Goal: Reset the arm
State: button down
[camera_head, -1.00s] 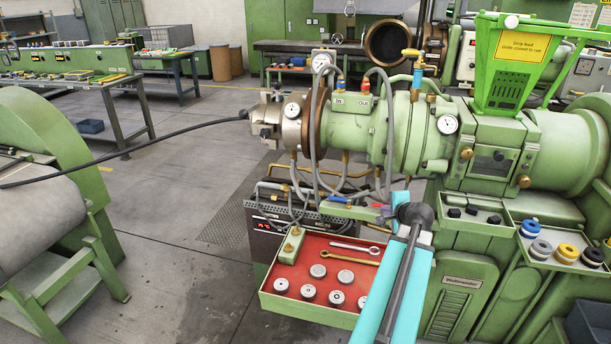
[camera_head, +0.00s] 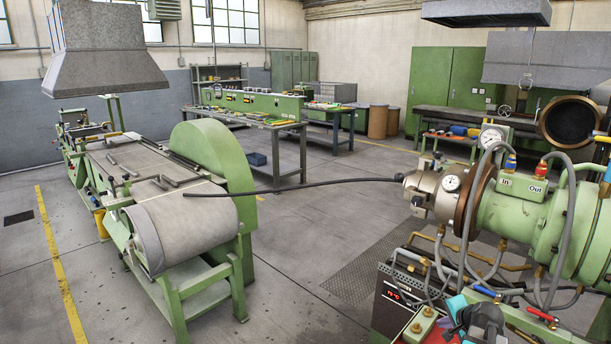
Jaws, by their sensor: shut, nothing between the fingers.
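Only a small part of my own arm (camera_head: 478,322) shows, a dark grey joint with turquoise beside it at the bottom edge, right of the middle. It stands in front of the extruder's lower front and hides part of the red tray there. No gripper fingers can be made out, so the jaws are not seen. The arm's pose below the frame edge is hidden.
The green extruder (camera_head: 513,205) with hoses and gauges fills the right side. A black strand (camera_head: 310,185) runs from it to the roller machine (camera_head: 185,225) at left. Green workbenches (camera_head: 250,122) stand behind. The grey floor (camera_head: 290,270) between the machines is clear.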

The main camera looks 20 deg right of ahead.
jog(key=w+a+f+n+g+y, duration=0.1)
jog(key=w+a+f+n, duration=0.15)
jog(key=a, duration=0.55)
jog(key=w+a+f+n+g+y, duration=0.1)
jog(key=w+a+f+n, duration=0.15)
jog(key=a, duration=0.55)
jog(key=w+a+f+n+g+y, duration=0.1)
jog(key=w+a+f+n, duration=0.2)
jog(key=a, duration=0.5)
jog(key=s+a+f+n+g, duration=0.2)
jog(key=a+f+n, duration=0.1)
jog(key=a, duration=0.5)
jog(key=s+a+f+n+g, duration=0.1)
jog(key=s+a+f+n, duration=0.2)
jog(key=a, duration=0.5)
jog(key=s+a+f+n+g, duration=0.1)
jog(key=a+f+n+g, duration=0.2)
jog(key=a, duration=0.6)
jog(key=s+f+g, duration=0.2)
jog(key=s+f, duration=0.6)
jog(key=s, duration=0.5)
jog(key=s+f+n+g, duration=0.1)
jog(key=s+f+g, duration=0.1)
jog(key=s+f, duration=0.7)
jog(key=s, duration=0.4)
jog(key=shift+d+f+n+g+h, duration=0.25)
jog(key=shift+d+n+g+h, duration=0.05)
jog(key=shift+d, duration=0.1)
